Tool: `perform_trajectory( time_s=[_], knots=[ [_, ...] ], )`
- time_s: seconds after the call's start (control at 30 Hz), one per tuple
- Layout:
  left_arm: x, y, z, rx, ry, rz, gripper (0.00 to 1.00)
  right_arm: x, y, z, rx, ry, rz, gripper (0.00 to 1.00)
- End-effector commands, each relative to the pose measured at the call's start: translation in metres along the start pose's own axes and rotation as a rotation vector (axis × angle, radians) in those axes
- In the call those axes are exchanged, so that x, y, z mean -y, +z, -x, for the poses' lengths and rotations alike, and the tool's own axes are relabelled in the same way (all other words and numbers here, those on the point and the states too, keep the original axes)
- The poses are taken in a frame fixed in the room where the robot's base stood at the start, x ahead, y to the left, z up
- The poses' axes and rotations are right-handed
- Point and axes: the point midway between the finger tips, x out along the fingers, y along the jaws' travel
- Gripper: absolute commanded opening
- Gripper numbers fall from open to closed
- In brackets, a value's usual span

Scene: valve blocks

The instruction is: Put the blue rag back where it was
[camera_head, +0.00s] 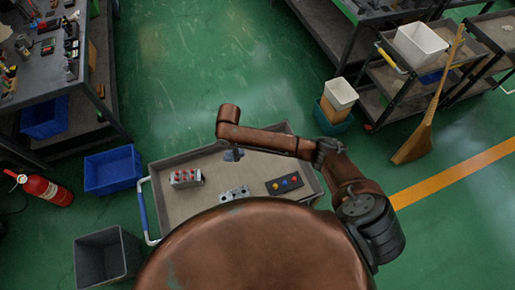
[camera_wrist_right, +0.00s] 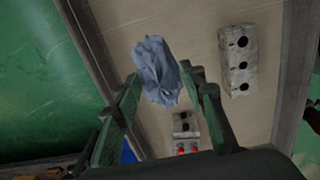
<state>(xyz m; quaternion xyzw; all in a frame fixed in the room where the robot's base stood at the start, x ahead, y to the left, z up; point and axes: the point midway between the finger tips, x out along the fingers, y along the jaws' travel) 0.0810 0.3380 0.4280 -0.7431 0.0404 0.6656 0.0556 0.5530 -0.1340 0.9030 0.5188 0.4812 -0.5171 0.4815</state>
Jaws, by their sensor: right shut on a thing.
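The blue rag (camera_wrist_right: 157,70) is a crumpled grey-blue cloth between the two fingers of my right gripper (camera_wrist_right: 163,84) in the right wrist view. The fingers are shut on it and it hangs over the tray of the cart (camera_head: 170,212). In the head view a small bit of the rag (camera_head: 233,155) shows below my right forearm, which hides most of the gripper. On the cart are a valve block with red knobs (camera_head: 186,178), a grey block with dark holes (camera_head: 234,193) and a dark panel with coloured buttons (camera_head: 285,184). My left gripper is not in view.
The cart tray has bare room between the blocks.

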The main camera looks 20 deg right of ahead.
Motion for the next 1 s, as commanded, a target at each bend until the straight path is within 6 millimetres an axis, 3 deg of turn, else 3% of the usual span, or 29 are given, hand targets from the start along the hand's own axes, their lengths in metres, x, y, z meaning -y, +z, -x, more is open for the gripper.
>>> perform_trajectory(
  time_s=[0.43,0.53,0.73,0.87,1.0],
  knots=[
    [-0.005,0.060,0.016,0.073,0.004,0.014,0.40,-0.015,0.096,-0.054,0.003,-0.013,-0.005,0.18],
    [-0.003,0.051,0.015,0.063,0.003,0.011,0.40,-0.016,0.110,-0.072,0.004,-0.013,-0.004,0.18],
    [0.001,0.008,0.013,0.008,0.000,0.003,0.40,-0.018,0.125,-0.090,0.002,-0.011,-0.001,0.18],
    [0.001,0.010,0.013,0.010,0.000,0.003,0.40,-0.018,0.132,-0.099,0.002,-0.011,-0.002,0.18],
    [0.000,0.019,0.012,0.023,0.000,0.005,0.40,-0.018,0.134,-0.120,0.001,-0.013,-0.001,0.18]
  ],
)
